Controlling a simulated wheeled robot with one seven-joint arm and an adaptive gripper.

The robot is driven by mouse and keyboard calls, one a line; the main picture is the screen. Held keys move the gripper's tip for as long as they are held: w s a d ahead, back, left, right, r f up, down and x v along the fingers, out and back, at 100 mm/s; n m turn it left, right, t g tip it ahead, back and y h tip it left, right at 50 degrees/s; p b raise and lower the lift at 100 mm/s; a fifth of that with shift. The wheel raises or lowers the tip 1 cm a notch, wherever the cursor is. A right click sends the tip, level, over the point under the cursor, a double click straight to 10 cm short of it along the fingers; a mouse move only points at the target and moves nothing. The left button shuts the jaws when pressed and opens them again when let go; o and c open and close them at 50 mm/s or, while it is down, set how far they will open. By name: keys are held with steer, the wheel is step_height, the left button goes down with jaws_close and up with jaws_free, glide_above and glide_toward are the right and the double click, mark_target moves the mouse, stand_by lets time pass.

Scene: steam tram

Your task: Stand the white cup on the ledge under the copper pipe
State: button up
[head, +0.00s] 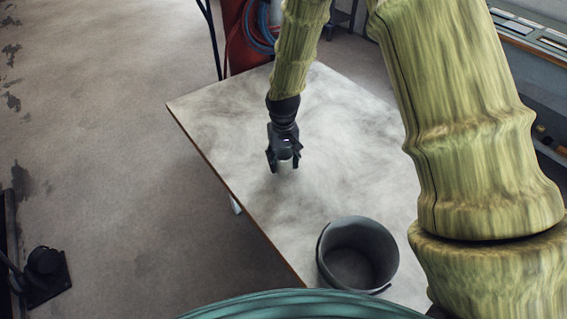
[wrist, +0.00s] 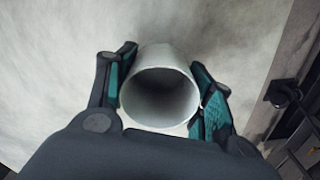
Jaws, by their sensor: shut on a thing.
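My gripper (head: 284,160) points down over the pale table. It is shut on the white cup (head: 285,164), of which only a small pale part shows below the fingers in the head view. In the wrist view the cup (wrist: 160,92) sits between the two finger pads (wrist: 160,100), its open round mouth facing the camera and its inside empty. I cannot tell whether the cup touches the table or hangs just above it. I cannot make out the copper pipe or the ledge in either view.
A dark grey bucket (head: 328,238) stands on the near part of the table (head: 220,110). A red thing with blue hose (head: 250,40) is behind the table's far edge. A long bench (head: 540,50) runs along the right. The table around the gripper is clear.

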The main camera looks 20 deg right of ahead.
steer(key=shift+f+p, duration=0.4)
steer(key=shift+f, duration=0.85)
steer(key=shift+f, duration=0.15)
steer(key=o, duration=1)
steer(key=shift+o, duration=0.2)
